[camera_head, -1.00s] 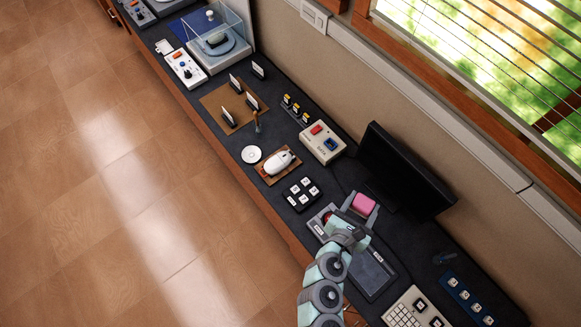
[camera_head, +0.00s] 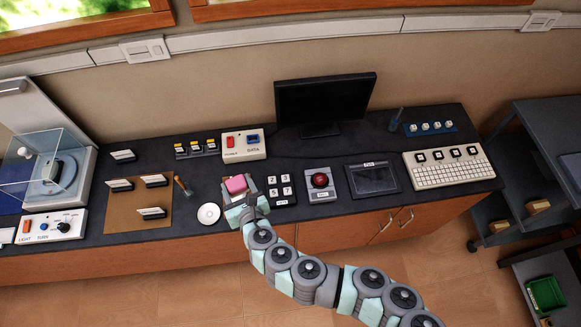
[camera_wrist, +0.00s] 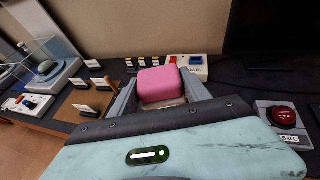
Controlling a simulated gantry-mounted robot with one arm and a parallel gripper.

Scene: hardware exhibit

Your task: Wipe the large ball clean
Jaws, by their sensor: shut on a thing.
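A red ball (camera_head: 320,180) sits in a grey housing on the dark desk, right of a small black key pad. It also shows at the right of the wrist view (camera_wrist: 284,117), its housing labelled "BALL". My gripper (camera_head: 240,190) is shut on a pink block (camera_head: 236,184), like a sponge or eraser, which shows between the fingers in the wrist view (camera_wrist: 160,84). The gripper is left of the ball and apart from it, over the desk between a white disc and the key pad. What lies directly under it is mostly hidden.
The key pad (camera_head: 281,190) stands between my gripper and the ball. A black tablet (camera_head: 371,179) and a cream keyboard (camera_head: 447,172) are to the right. A monitor (camera_head: 323,104) and a data box (camera_head: 244,145) stand behind. The white disc (camera_head: 209,214) lies left.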

